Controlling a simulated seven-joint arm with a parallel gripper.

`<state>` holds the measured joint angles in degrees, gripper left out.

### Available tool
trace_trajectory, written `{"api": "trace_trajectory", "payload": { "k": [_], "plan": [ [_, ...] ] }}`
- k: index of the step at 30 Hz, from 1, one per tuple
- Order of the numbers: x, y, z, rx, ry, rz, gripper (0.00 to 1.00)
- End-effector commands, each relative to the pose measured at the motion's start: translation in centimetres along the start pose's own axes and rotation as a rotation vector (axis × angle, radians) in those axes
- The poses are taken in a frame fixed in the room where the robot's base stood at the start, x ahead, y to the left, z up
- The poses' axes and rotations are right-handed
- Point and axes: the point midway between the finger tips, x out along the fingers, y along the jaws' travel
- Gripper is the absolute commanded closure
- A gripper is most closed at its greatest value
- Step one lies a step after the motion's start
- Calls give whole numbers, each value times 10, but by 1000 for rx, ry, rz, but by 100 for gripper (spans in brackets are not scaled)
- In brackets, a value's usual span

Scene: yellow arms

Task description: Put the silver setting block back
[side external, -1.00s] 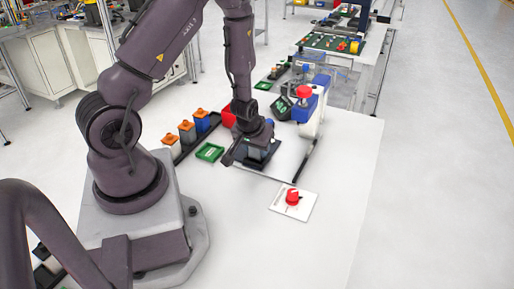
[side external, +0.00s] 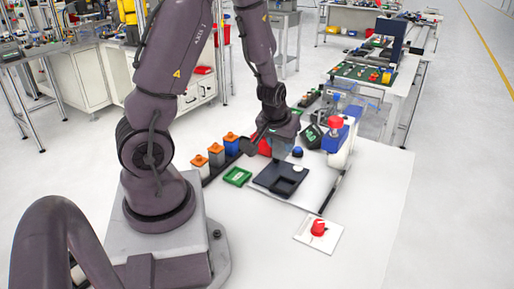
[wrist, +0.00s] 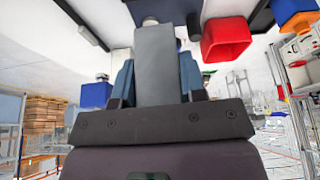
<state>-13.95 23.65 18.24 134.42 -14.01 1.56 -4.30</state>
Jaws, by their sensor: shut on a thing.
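My gripper (side external: 283,150) is in the air beyond the far edge of a black tray (side external: 262,182), pointing down. In the wrist view its blue fingers (wrist: 157,82) are shut on the silver setting block (wrist: 155,60), a plain grey bar standing out between them. In the side view the block is small and hard to tell from the fingers. The black tray lies on the white table with a raised square part and a pale round spot (side external: 298,168) near its right corner. The block is clear of the tray.
Left of the tray are a green tray (side external: 237,176) and a row of orange-topped containers (side external: 216,155). A blue-and-white press with a red top (side external: 336,123) stands right. A red knob (side external: 319,227) sits on a front plate.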

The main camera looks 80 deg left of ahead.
Motion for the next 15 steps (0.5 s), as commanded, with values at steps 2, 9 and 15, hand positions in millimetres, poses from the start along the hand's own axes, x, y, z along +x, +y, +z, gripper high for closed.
{"api": "trace_trajectory", "payload": {
  "k": [2,9,15],
  "plan": [
    [4,-18,-7,-50,2,-22,98],
    [9,-77,-19,-353,1,-150,98],
    [2,-126,-26,-699,4,-295,98]
  ]
}}
